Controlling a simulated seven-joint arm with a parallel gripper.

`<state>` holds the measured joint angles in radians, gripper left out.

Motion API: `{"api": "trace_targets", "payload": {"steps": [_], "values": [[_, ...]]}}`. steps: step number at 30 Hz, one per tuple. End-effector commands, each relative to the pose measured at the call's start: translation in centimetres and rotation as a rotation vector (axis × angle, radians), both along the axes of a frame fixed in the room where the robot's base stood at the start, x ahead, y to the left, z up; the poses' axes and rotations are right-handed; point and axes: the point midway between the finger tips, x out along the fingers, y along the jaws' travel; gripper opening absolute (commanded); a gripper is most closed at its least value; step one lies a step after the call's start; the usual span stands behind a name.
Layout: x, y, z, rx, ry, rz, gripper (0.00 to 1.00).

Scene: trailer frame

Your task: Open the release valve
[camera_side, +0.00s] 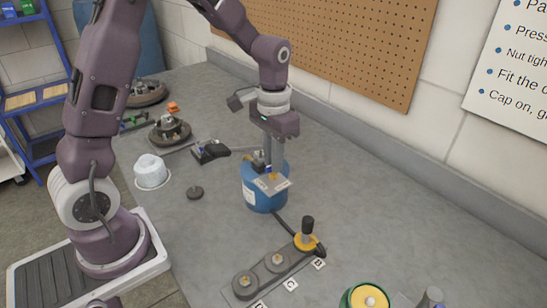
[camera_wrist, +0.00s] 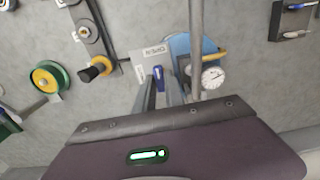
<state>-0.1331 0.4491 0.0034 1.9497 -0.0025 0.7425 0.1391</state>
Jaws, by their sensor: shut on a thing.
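The blue tank (camera_side: 255,197) stands upright on the bench, and part of it shows in the wrist view (camera_wrist: 180,45). A light plate marked OPEN (camera_wrist: 153,52) lies at its top and also shows in the side view (camera_side: 276,187). My gripper (camera_side: 272,165) points down over the tank top. In the wrist view its fingers (camera_wrist: 158,86) are closed about a small blue handle (camera_wrist: 158,73), which seems to be the release valve's. The fingers hide part of it. A round white gauge (camera_wrist: 213,77) and a yellow part (camera_wrist: 214,55) sit right of the fingers.
A plate with several round posts and a black-topped yellow knob (camera_side: 306,238) lies in front of the tank. A green-rimmed wheel (camera_side: 368,297) is near the front edge. The bench at right is clear.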

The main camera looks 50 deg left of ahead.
Motion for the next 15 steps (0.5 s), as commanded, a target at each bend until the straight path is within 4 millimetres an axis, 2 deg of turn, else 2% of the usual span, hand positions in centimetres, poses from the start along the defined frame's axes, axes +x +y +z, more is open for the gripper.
{"api": "trace_targets", "payload": {"steps": [6, 7, 10, 15], "values": [[0.00, -0.01, 0.00, 0.000, 0.000, 0.001, 0.00], [0.00, -0.01, 0.00, 0.000, 0.000, 0.000, 0.17], [0.00, -0.01, 0.00, 0.000, 0.000, 0.001, 0.35], [-0.01, 0.00, 0.00, 0.000, 0.000, 0.001, 0.35]]}}
